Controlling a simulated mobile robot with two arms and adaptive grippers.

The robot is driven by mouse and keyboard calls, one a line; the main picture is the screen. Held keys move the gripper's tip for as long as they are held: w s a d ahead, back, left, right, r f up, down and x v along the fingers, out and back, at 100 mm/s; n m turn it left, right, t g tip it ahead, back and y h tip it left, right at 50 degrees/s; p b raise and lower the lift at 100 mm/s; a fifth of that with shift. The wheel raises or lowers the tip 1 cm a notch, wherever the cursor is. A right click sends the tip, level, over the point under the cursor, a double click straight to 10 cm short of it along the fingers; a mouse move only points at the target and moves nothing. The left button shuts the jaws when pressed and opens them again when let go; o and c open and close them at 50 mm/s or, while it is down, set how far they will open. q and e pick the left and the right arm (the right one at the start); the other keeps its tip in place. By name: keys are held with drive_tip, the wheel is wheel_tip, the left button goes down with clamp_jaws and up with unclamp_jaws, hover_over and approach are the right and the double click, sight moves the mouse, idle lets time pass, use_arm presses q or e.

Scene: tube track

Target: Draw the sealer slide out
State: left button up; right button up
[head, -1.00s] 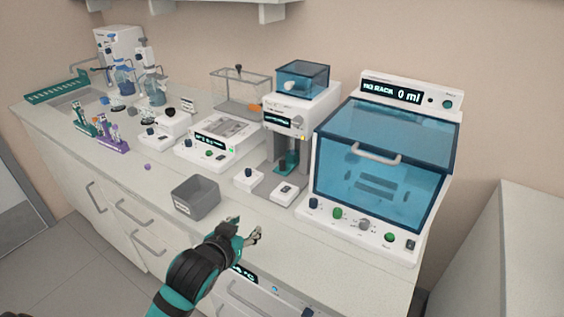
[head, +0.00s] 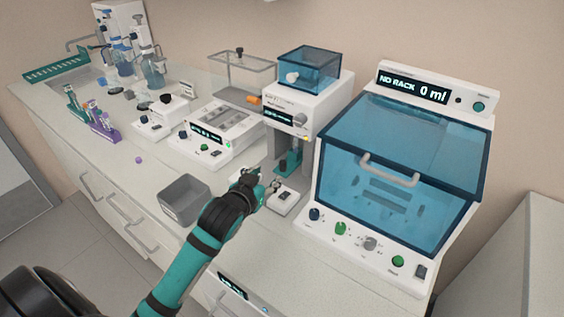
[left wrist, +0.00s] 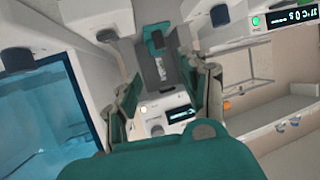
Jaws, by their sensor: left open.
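The sealer (head: 297,110) is a white machine with a blue-tinted box on top, standing mid-counter. Its grey lower bay holds a teal slide piece (head: 289,163). In the left wrist view, the teal piece (left wrist: 154,42) shows beyond the fingers on a grey bed, and the sealer's white front panel (left wrist: 165,121) shows lower down. My left gripper (head: 264,181) is open and empty, in front of the sealer's base, apart from the teal piece. In the left wrist view, its two fingers (left wrist: 169,86) are spread wide. My forearm hides part of the counter.
A blue-windowed cabinet (head: 400,165) reading NO RACK stands right of the sealer. A white device (head: 217,131) stands left. A grey bin (head: 184,199) sits left of my gripper. A small white switch box (head: 284,199) lies close to my fingers.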

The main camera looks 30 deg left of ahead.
use_arm(q)
approach(282, 165)
drive_tip(key=shift+w+a, duration=0.1)
drive_tip(key=shift+w, duration=0.5)
drive_tip(key=p+x, duration=0.1)
drive_tip(key=x, duration=0.6)
drive_tip(key=shift+w+f, duration=0.15)
drive_tip(key=shift+w, duration=0.1)
drive_tip(key=shift+w+f, duration=0.25)
drive_tip(key=shift+w, duration=0.25)
drive_tip(key=shift+a, duration=0.1)
clamp_jaws()
use_arm(e)
drive_tip(key=shift+w+d+r, duration=0.15)
drive_tip(key=shift+w+r, duration=0.35)
drive_tip(key=shift+r, duration=0.1)
